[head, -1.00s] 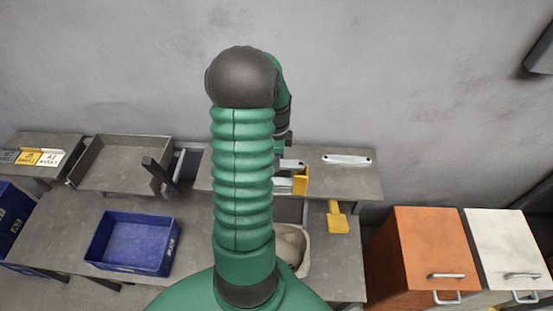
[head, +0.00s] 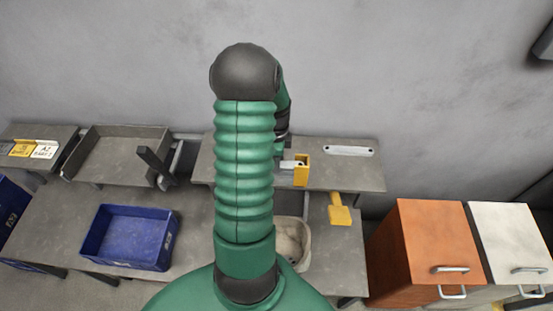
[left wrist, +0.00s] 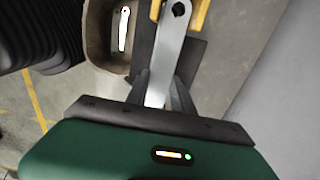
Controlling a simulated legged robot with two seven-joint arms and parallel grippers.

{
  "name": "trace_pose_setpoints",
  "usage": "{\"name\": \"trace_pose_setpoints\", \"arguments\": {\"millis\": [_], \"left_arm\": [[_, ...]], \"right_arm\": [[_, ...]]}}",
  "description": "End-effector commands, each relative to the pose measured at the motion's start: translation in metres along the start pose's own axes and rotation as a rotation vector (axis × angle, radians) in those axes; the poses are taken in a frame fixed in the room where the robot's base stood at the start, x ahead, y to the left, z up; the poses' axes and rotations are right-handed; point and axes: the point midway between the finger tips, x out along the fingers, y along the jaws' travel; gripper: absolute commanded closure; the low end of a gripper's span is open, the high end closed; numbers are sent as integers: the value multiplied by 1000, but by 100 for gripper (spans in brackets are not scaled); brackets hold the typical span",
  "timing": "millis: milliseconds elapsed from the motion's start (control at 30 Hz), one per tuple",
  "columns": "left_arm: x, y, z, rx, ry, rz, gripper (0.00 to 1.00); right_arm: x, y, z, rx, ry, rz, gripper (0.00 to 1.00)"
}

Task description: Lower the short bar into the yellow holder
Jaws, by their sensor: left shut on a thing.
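My left gripper (left wrist: 164,95) is shut on a flat, pale metal bar (left wrist: 168,50), the short bar, which has a hole at its far end. In the head view my green arm hides most of the gripper, and a small part of the bar (head: 288,164) shows at the yellow holder (head: 302,170) on the rear shelf. In the left wrist view the holder's yellow walls (left wrist: 201,14) show on both sides of the bar's far end. I cannot tell how deep the bar sits in it. My right gripper is not in view.
A longer pale bar (head: 349,151) lies on the shelf to the right. A yellow piece (head: 339,210) and a beige bin (head: 303,255) are on the lower bench; the bin holds another metal piece (left wrist: 124,28). A blue crate (head: 130,238) stands left. Orange (head: 432,250) and white cabinets stand right.

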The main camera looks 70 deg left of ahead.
Motion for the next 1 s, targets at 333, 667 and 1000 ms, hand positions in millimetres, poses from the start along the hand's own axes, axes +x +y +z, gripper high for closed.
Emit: {"name": "trace_pose_setpoints", "arguments": {"millis": [333, 667, 1000], "left_arm": [[0, 0, 0, 0, 0, 0, 49], [-1, 0, 0, 0, 0, 0, 46], [-73, -2, 0, 0, -1, -7, 46]], "right_arm": [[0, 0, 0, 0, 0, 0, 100], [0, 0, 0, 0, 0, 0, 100], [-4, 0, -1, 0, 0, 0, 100]]}}
